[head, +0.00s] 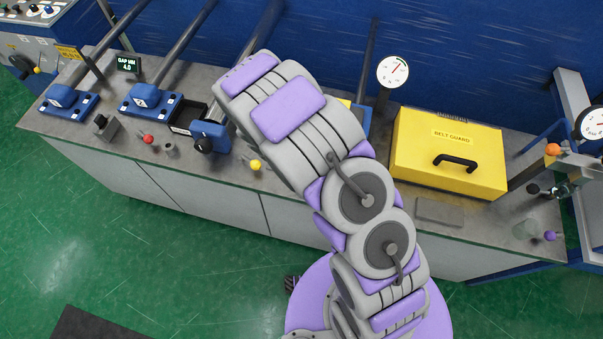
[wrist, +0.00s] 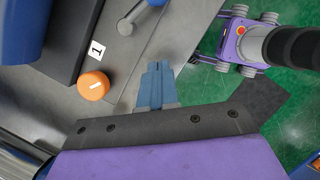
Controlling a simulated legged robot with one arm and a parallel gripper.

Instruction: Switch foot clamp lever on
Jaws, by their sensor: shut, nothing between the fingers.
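In the wrist view, my gripper (wrist: 157,75) has its blue fingers shut with nothing between them, above the grey bench surface. An orange round knob (wrist: 93,85) with a white bar lies left of the fingertips, apart from them, beside a dark block (wrist: 75,40) labelled 1. In the head view my arm hides the gripper. Small ball-ended handles stand along the bench front: a red one (head: 148,139) and a yellow one (head: 255,165). No label shows which part is the foot clamp lever, so I cannot tell its position.
Blue roller feet (head: 145,97) and a blue block with a black knob (head: 210,136) stand on the bench's left half. A yellow belt guard (head: 450,152) and an orange ball (head: 553,149) are on the right. Green floor (head: 110,235) in front is mostly clear.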

